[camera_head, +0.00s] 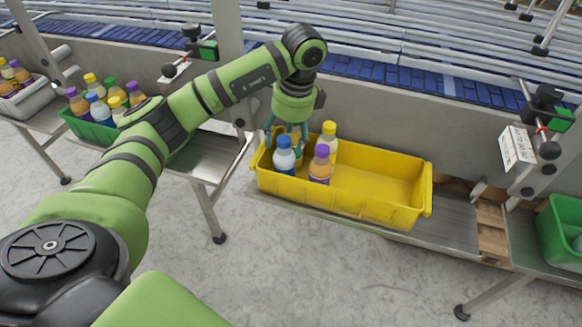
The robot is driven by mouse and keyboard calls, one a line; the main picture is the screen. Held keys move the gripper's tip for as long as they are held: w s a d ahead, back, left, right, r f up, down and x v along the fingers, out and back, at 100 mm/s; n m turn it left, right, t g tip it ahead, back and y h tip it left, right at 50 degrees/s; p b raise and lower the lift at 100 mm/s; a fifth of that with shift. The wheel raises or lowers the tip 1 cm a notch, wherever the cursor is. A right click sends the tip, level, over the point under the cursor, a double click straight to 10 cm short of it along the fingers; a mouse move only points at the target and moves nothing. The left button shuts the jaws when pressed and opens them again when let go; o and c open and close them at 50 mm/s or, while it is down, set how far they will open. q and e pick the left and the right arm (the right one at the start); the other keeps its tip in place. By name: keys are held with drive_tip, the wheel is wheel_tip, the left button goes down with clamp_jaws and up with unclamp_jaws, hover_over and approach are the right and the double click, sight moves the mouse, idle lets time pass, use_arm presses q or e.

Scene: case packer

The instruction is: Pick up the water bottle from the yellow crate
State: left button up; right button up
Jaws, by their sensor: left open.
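The yellow crate (365,205) stands on a metal shelf in front of the conveyor. Several bottles stand upright in its left part. The water bottle (284,156), light blue with a blue and white top, is at the front left. A bottle with a purple cap (321,165) and orange contents stands to its right. A bottle with a yellow cap (330,138) stands behind. My left gripper (287,138) points down over the crate's left end, open, its fingers just behind and beside the water bottle's top. I cannot tell whether they touch it. My right gripper is not in view.
A green crate (92,132) with several bottles and a grey crate (28,104) with bottles stand at the left. Another green crate (560,235) is at the right edge. The yellow crate's right part is empty. Sensor posts (548,125) stand along the conveyor.

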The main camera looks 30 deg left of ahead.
sight(285, 159)
use_arm(q)
drive_tip(key=shift+w+f+p, duration=0.25)
drive_tip(key=shift+f+p, duration=0.2)
drive_tip(key=shift+f, duration=0.7)
drive_tip(key=f+p, duration=0.2)
drive_tip(key=f, duration=0.1)
drive_tip(key=f+p, duration=0.1)
drive_tip(key=f, duration=0.1)
drive_tip(key=shift+s+a, duration=0.35)
drive_tip(key=shift+w+f, duration=0.15)
drive_tip(key=shift+f, duration=0.2)
drive_tip(key=c, duration=1.1)
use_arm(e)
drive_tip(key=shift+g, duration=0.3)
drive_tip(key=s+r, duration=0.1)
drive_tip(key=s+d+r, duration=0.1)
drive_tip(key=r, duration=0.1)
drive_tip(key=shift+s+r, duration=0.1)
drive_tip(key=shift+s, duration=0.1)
